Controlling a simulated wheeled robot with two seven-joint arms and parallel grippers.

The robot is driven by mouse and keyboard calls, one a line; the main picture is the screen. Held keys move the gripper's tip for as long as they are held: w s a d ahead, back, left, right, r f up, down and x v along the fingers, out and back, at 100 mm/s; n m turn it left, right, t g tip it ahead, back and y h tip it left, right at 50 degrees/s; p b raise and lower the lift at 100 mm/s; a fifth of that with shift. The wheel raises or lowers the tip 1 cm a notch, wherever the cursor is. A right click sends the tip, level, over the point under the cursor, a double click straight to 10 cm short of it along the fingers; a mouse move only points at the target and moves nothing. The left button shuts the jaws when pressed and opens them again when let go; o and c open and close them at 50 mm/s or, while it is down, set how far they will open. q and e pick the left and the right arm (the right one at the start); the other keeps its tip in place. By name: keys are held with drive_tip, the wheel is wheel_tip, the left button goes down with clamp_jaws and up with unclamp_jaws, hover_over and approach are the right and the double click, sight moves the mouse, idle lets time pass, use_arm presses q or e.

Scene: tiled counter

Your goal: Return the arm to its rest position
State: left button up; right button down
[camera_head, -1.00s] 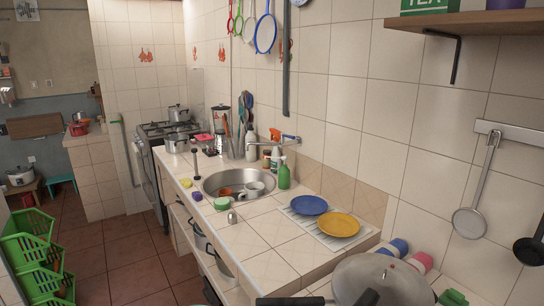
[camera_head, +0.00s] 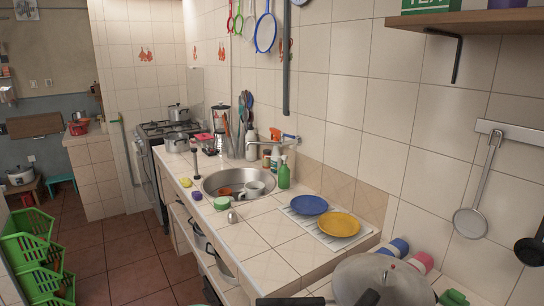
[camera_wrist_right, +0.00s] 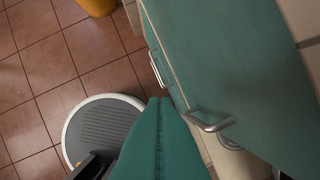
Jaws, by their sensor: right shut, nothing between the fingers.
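My right gripper (camera_wrist_right: 160,102) shows at the bottom middle of the right wrist view. Its two teal fingers meet along a seam, so it is shut, with nothing seen between them. It points down past a teal cabinet front (camera_wrist_right: 235,65) on its right, above the tiled floor (camera_wrist_right: 40,120). From this view I cannot tell whether it touches the cabinet. Neither gripper shows in the head view, and my left gripper is in no view.
Metal handles (camera_wrist_right: 208,122) stick out from the cabinet close to the right gripper. A yellow object (camera_wrist_right: 97,6) stands on the floor. The counter holds a sink (camera_head: 214,183), a blue plate (camera_head: 309,205), a yellow plate (camera_head: 339,224) and a lidded pot (camera_head: 385,277). Green crates (camera_head: 28,238) stand left.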

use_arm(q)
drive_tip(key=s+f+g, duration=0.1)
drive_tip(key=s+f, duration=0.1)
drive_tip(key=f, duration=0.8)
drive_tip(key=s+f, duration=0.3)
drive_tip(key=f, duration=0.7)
use_arm(e)
drive_tip(key=s+f+g, duration=0.1)
drive_tip(key=s+f, duration=0.2)
drive_tip(key=f, duration=0.7)
drive_tip(key=s+f, duration=0.2)
drive_tip(key=f, duration=0.8)
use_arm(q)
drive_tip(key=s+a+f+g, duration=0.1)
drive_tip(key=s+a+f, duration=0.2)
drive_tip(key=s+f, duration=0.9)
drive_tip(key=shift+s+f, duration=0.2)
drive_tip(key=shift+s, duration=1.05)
use_arm(e)
drive_tip(key=s+d+f+g, duration=0.1)
drive_tip(key=s+d+f, duration=0.2)
drive_tip(key=s+f, duration=0.9)
drive_tip(key=s, duration=0.2)
drive_tip(key=shift+s+f, duration=0.2)
drive_tip(key=shift+s, duration=0.1)
